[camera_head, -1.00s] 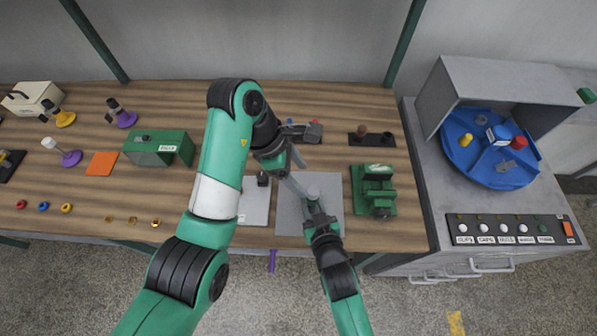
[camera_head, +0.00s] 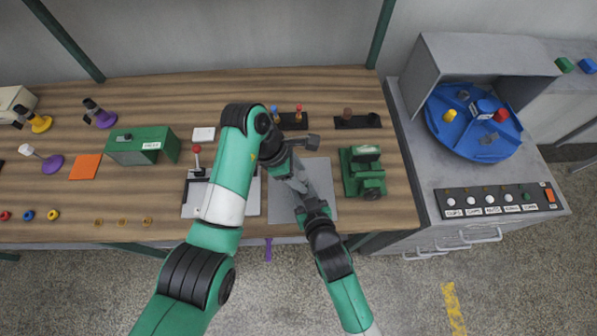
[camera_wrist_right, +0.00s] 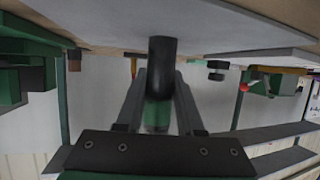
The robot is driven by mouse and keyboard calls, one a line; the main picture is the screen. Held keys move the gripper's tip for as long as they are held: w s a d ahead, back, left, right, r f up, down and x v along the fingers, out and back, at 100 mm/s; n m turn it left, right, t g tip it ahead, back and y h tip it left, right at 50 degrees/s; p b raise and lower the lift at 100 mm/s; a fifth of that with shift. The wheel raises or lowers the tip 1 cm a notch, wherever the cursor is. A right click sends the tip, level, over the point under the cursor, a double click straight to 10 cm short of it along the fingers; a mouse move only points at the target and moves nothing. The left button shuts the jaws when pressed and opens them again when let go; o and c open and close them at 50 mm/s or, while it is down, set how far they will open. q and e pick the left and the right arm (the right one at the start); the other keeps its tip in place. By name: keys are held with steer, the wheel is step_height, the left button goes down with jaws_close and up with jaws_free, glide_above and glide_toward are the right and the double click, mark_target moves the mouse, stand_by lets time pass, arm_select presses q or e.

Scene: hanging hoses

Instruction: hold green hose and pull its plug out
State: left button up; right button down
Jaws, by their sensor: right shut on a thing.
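In the right wrist view my right gripper (camera_wrist_right: 161,85) has its fingertips on a dark cylinder (camera_wrist_right: 163,62). A green section (camera_wrist_right: 157,115) shows between the fingers below it; together they look like the green hose and its dark end. I cannot tell which part is the plug. In the head view my right gripper (camera_head: 312,203) is over the grey plate (camera_head: 325,180), and the held piece is hidden there.
A green vise (camera_head: 362,172) stands close to the right of the plate. A red-knobbed lever device (camera_head: 197,152) is left of it. A purple strip (camera_head: 268,249) hangs at the table's front edge. A blue turntable (camera_head: 470,122) sits in a grey cabinet at the right.

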mark_target(300, 176)
arm_select(q)
jaws_close()
steer(key=shift+r, duration=0.75)
stand_by(0.5)
steer(key=shift+r, duration=2.2)
steer(key=shift+r, duration=1.5)
arm_select(e)
steer(key=shift+c, duration=2.2)
jaws_free()
steer(key=shift+s, duration=0.1)
